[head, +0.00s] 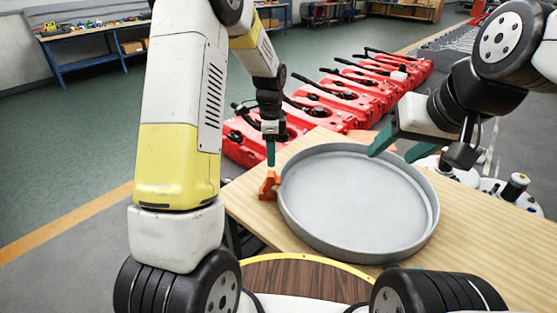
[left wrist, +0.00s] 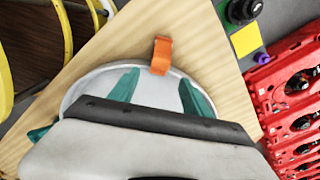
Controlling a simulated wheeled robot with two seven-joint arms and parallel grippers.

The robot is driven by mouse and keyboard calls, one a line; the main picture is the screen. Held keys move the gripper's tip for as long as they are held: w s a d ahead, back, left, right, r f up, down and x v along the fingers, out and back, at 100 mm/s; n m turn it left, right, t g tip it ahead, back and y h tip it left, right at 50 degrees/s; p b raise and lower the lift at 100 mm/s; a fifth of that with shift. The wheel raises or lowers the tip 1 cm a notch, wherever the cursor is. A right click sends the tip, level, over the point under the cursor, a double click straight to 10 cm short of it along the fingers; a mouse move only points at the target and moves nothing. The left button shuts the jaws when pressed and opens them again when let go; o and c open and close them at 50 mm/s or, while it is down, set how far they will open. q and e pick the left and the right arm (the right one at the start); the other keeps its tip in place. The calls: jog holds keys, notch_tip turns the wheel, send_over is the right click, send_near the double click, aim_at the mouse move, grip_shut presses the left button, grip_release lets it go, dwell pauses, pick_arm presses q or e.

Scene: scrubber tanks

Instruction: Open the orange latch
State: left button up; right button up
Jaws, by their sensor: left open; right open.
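The orange latch (head: 269,186) is at the left rim of a round grey tray (head: 299,232) on the wooden table. My left gripper (head: 271,154) points down just above the latch, with its teal fingers overlapping in this view. The left wrist view shows the latch (left wrist: 161,54) at the tray's rim, just beyond and between the open, empty teal fingers (left wrist: 159,80). I cannot tell whether a finger touches it. My right gripper (head: 397,149) is open and empty at the tray's far right rim.
Several red tanks (head: 340,112) stand in a row behind the wooden table (head: 470,235). White reels (head: 513,190) are by the table's right edge. The tray's inside is empty. A blue workbench (head: 92,33) stands far left.

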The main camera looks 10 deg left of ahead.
aim_at(272, 173)
pick_arm(q)
notch_tip(272, 173, down, 8)
jog(key=shift+f, duration=0.2)
dwell(0.3)
grip_shut()
jog(key=shift+w, duration=0.1)
dwell(1.2)
